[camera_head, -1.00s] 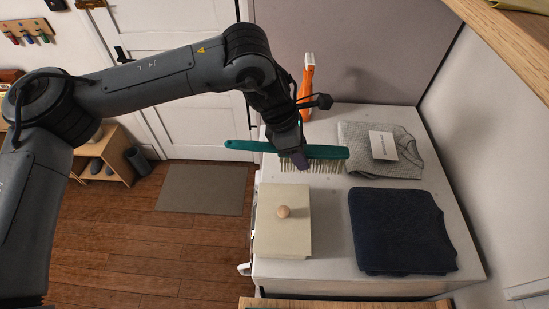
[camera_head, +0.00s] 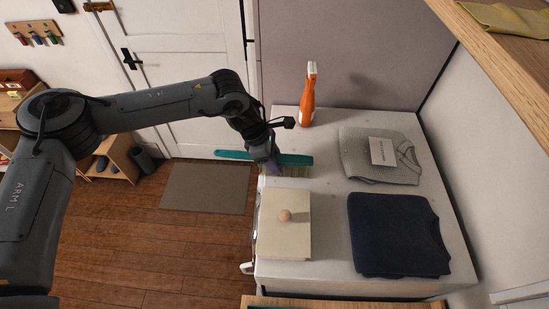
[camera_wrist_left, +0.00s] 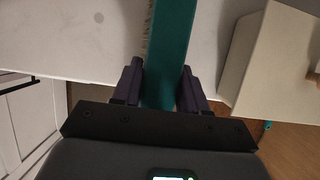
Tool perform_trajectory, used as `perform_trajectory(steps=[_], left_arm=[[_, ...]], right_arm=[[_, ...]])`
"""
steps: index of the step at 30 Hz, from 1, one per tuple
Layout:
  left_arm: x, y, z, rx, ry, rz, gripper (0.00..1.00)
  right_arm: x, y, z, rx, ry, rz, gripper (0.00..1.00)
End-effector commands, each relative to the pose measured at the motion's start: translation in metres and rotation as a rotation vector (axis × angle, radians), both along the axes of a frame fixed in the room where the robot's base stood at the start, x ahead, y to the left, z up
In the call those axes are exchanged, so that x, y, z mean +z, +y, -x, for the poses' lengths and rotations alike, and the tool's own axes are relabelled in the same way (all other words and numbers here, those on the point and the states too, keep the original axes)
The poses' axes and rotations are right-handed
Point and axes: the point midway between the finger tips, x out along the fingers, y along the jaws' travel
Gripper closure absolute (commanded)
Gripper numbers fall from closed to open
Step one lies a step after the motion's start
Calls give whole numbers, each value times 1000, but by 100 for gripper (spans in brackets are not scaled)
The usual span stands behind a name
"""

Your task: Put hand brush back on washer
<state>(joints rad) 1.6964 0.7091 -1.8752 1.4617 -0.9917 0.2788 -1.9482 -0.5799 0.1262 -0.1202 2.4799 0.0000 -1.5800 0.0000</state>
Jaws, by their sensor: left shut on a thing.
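The hand brush has a teal back and handle (camera_head: 297,159) and pale bristles pointing down. My left gripper (camera_head: 271,166) is shut on it near the middle, with the handle pointing left past the washer's left edge. The brush is low over the back left of the white washer top (camera_head: 330,205); I cannot tell if the bristles touch it. In the left wrist view the teal brush (camera_wrist_left: 171,40) runs between the two dark fingers (camera_wrist_left: 160,88). My right gripper is not in view.
A cream box with a round knob (camera_head: 284,240) stands just in front of the brush. An orange spray bottle (camera_head: 307,98) stands behind. A grey folded garment (camera_head: 360,160) with a card and a navy one (camera_head: 395,235) lie at the right. The middle top is clear.

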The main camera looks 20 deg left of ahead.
Motion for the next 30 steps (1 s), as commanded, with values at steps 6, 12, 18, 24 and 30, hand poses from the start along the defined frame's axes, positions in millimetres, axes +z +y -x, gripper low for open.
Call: perform_trajectory(steps=[6,12,18,24,30], left_arm=[[-4,0,-1,0,-2,2,97],[-6,0,0,0,-2,2,97],[-13,0,0,0,0,1,97],[-20,0,1,0,4,-1,100],[-22,0,3,0,8,-3,41]], right_arm=[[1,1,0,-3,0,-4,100],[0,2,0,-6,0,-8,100],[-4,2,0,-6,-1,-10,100],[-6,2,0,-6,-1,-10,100],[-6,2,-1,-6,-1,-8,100]])
